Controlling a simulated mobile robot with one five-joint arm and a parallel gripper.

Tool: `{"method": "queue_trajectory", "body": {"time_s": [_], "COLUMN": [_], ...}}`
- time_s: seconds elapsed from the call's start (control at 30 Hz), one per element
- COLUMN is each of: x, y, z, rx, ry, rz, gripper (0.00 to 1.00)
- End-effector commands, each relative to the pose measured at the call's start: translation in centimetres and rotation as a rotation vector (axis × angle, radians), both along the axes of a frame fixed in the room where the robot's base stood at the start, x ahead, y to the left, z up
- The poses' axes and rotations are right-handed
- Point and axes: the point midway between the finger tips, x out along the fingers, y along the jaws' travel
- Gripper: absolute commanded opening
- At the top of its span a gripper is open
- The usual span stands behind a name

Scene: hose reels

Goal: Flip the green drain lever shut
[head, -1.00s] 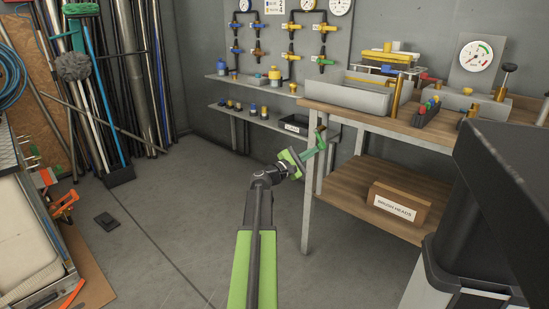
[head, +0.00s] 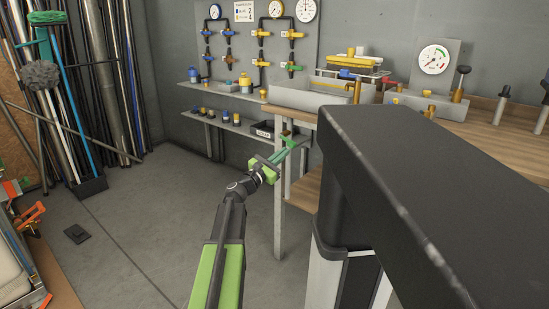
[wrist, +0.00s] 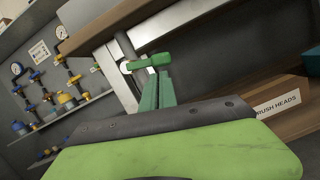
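A green lever bar (wrist: 148,62) lies crosswise just beyond my fingertips in the wrist view, in front of the grey bench leg. In the head view a small brass piece with green beside it (head: 289,136) shows below the bench top's left corner. My gripper (head: 284,152) reaches up to it with its green fingers. In the wrist view the fingers of my gripper (wrist: 158,82) lie side by side with no clear gap, and nothing shows between them. Whether the tips touch the lever I cannot tell.
The wooden bench (head: 470,118) carries a grey basin (head: 305,98) and a gauge (head: 433,60). Valves, one green-handled (head: 292,68), hang on the wall panel. Shelves (head: 215,90) hold small fittings. A brush-heads box (wrist: 280,98) sits on the bench's lower shelf.

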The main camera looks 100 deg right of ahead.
Motion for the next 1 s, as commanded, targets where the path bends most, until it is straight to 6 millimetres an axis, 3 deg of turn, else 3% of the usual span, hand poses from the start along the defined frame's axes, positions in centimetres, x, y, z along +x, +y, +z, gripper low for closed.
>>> {"method": "queue_trajectory", "body": {"time_s": [0.03,0.13,0.17,0.3,0.5,0.7,1.0], "x": [-0.1,1.5,2.1,5.0,7.7,8.8,8.8], "y": [-0.4,-0.5,0.5,3.2,5.8,6.7,6.8], "z": [-1.8,-4.2,-3.5,-4.1,-4.9,-5.1,-5.1], "rx": [0.000,-0.001,-0.001,-0.001,-0.001,-0.001,-0.001], "ry": [-0.001,0.008,0.009,0.008,0.009,0.009,0.010], "rz": [-0.002,0.009,0.010,0.013,0.012,0.012,0.011], "gripper": [0.00,0.00,0.00,0.00,0.00,0.00,0.00]}}
